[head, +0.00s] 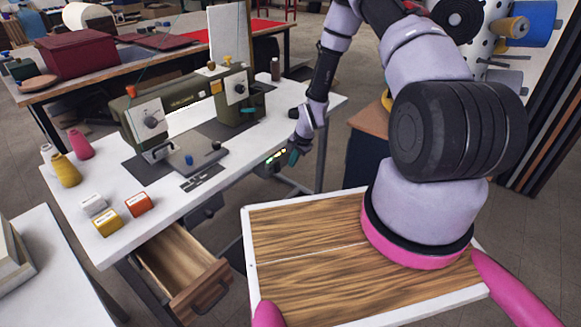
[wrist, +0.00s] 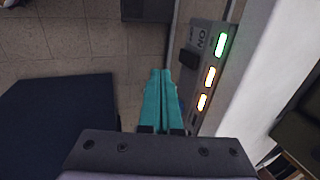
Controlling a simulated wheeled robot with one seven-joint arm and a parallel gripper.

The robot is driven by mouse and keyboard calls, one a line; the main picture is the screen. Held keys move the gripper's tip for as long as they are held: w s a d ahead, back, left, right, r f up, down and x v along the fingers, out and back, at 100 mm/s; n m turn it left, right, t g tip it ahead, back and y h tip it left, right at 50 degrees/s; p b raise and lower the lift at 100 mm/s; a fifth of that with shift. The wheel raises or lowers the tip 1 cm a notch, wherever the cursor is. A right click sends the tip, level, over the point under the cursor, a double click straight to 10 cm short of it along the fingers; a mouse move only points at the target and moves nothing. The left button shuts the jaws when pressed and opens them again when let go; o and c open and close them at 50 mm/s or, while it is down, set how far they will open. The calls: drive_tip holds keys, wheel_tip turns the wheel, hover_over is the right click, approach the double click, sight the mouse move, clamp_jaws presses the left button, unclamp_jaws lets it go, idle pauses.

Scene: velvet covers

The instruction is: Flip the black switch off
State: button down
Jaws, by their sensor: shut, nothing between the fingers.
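The black switch (wrist: 190,57) is on a grey panel (wrist: 205,72) beside the letters ON, in the wrist view. One green and two orange-yellow lights glow along the panel's right side. My gripper (wrist: 161,74) has its teal fingers shut together, with the tips just left of and a little below the switch in the picture. I cannot tell whether they touch it. In the head view, my gripper (head: 293,158) is at the right front edge of the sewing table, by the lit panel (head: 276,157). The switch itself cannot be made out there.
A green sewing machine (head: 185,100) stands on the white table (head: 150,205), with thread spools (head: 66,171) at its left. A wooden drawer (head: 185,265) hangs open below the table's front edge. A table leg (head: 321,155) stands near my gripper.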

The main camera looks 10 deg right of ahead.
sight(277, 167)
drive_tip(key=v, duration=0.6)
drive_tip(key=shift+s, duration=0.1)
drive_tip(key=shift+s+d+f, duration=0.1)
drive_tip(key=shift+d+f, duration=0.1)
drive_tip(key=shift+f, duration=0.35)
drive_tip(key=shift+w+a+f, duration=0.75)
drive_tip(key=shift+w+f, duration=0.2)
drive_tip(key=shift+f, duration=0.7)
drive_tip(key=shift+w+a+f, duration=0.75)
drive_tip(key=shift+w+f, duration=0.2)
drive_tip(key=shift+f, duration=0.65)
drive_tip(key=shift+w+a+f, duration=0.75)
drive_tip(key=shift+w+f, duration=0.2)
drive_tip(key=shift+f, duration=0.7)
